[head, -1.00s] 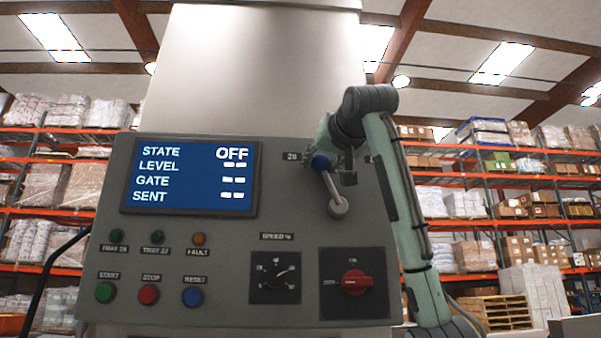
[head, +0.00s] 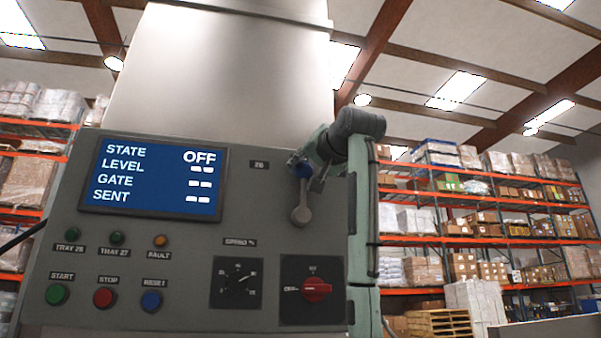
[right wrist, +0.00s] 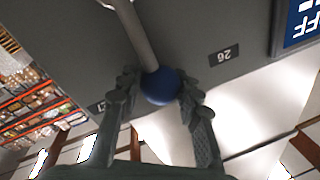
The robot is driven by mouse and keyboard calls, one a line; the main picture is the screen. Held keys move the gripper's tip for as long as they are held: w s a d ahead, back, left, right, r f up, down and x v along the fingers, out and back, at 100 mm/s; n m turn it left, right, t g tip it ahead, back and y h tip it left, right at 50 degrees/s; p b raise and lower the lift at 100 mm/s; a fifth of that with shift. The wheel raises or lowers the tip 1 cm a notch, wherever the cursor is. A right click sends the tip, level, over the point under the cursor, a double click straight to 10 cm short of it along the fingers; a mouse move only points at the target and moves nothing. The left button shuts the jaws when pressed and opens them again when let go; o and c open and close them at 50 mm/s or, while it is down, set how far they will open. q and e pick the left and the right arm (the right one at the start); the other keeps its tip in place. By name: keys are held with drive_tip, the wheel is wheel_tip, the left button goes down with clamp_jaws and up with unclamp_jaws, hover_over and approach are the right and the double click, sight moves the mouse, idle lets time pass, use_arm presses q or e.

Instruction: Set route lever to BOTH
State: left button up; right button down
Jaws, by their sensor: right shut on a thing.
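The route lever (head: 301,207) is a grey rod with a blue ball knob (head: 303,171), on the upper right of the grey panel. It stands about upright. My right gripper (head: 306,168) is shut on the blue knob. In the right wrist view, the fingers (right wrist: 158,88) lie on both sides of the knob (right wrist: 160,87), and the lever's rod (right wrist: 135,38) runs up from it. The knob sits between the 26 label (right wrist: 223,56) and a partly covered label (right wrist: 101,107). No BOTH label is readable. My left gripper is not in view.
The panel (head: 190,245) carries a blue screen (head: 153,180) reading STATE OFF, several push buttons, a speed dial (head: 237,283) and a red rotary switch (head: 316,289) below the lever. Racks of boxes (head: 480,225) stand well behind on the right.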

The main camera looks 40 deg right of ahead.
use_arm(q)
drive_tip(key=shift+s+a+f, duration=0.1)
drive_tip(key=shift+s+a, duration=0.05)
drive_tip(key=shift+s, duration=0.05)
use_arm(e)
drive_tip(key=c, duration=1)
unclamp_jaws()
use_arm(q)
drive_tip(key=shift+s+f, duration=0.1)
use_arm(e)
drive_tip(key=shift+s, duration=0.1)
drive_tip(key=v, duration=1.2)
